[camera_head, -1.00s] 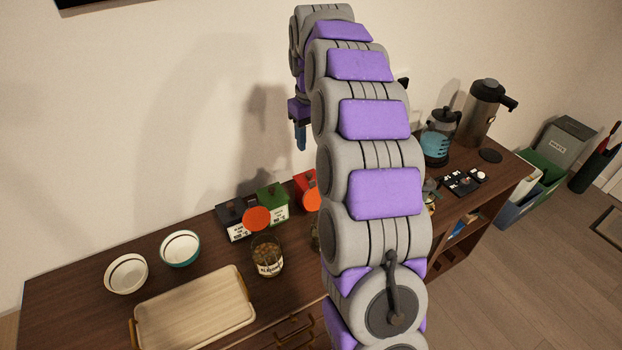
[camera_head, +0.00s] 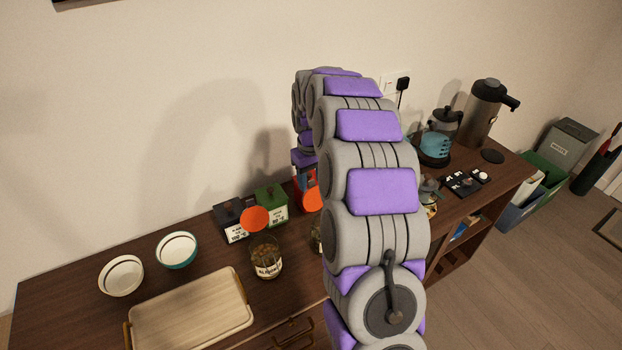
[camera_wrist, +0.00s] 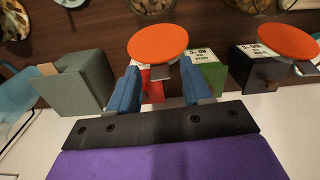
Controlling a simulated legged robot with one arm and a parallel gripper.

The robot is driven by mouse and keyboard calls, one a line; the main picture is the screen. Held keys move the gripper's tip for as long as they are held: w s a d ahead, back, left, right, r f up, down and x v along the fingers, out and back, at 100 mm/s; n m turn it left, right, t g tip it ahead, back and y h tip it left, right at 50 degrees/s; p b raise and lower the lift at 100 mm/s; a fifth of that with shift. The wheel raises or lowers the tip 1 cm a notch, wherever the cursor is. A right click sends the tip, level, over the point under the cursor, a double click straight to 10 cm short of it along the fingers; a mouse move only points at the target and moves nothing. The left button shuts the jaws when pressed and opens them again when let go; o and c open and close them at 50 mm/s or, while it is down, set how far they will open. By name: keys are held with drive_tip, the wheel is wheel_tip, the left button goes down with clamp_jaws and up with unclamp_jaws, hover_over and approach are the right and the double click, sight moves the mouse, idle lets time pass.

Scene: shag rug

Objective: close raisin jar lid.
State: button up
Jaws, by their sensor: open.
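My gripper (camera_wrist: 160,72) is open, its two blue fingers apart over the red box (camera_wrist: 152,84), with nothing seen gripped. An orange round lid (camera_wrist: 158,43) is just beyond the fingertips; I cannot tell if they touch it. In the head view this lid (camera_head: 312,198) stands tilted up beside my gripper (camera_head: 303,182). A glass jar (camera_head: 316,238) in front of it is mostly hidden by my arm, its label unreadable. A second orange lid (camera_head: 255,218) stands up behind a glass jar of brown pieces (camera_head: 267,260), whose label seems to read almond.
Black (camera_head: 232,220) and green (camera_head: 271,204) boxes stand near the wall. Two bowls (camera_head: 121,276) and a wooden tray (camera_head: 190,315) are at left. A kettle (camera_head: 435,147) and a tall flask (camera_head: 483,112) are at right. A grey-green box (camera_wrist: 72,86) stands beside my gripper.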

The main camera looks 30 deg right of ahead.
drive_tip(key=shift+c, duration=0.5)
clamp_jaws()
